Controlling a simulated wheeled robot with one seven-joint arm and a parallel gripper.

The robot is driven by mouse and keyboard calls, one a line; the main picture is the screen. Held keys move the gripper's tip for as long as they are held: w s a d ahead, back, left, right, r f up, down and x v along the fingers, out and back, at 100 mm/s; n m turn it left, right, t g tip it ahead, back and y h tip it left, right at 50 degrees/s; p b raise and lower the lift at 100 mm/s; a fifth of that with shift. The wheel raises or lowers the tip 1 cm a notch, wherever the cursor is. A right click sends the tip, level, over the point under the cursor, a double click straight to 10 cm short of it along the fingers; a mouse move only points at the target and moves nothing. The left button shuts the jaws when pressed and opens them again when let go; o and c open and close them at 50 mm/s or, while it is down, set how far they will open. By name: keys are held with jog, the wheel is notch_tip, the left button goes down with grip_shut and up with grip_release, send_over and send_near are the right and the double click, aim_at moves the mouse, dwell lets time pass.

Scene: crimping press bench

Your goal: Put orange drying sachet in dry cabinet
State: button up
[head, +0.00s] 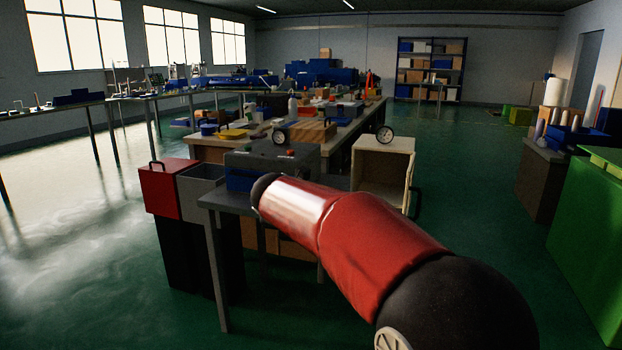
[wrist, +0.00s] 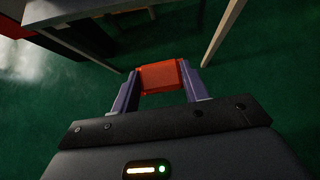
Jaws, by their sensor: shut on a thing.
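The orange drying sachet (wrist: 161,77) is gripped between the two purple fingers of my gripper (wrist: 160,82) in the wrist view. It is held over the green floor, beside table legs. The cabinet that looks like the dry cabinet (head: 412,148) is a cream box at the middle of the head view. Its front is open and its inside looks empty. Its door seems swung out to the right, with a dark handle. A round dial (head: 385,133) sits on its top. My gripper and the sachet are hidden behind my red arm in the head view.
A grey bench (head: 222,201) with a dark press-like machine (head: 270,160) stands left of the cabinet. A red-lidded bin (head: 168,188) and a grey bin stand further left. A cluttered long table runs behind. A green box (head: 590,240) is at right; the floor between is clear.

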jog(key=w+d+f+n+y, duration=0.1)
jog(key=d+f+n+y, duration=0.1)
jog(key=d+f, duration=1.65)
jog(key=s+f, duration=0.3)
jog(key=f, duration=0.4)
jog(key=s+f, duration=0.3)
jog(key=f, duration=0.4)
jog(key=s, duration=0.1)
jog(key=s+r, duration=0.1)
jog(key=s, duration=0.3)
jog(key=shift+s+a+r, duration=0.1)
jog(key=shift+r, duration=0.25)
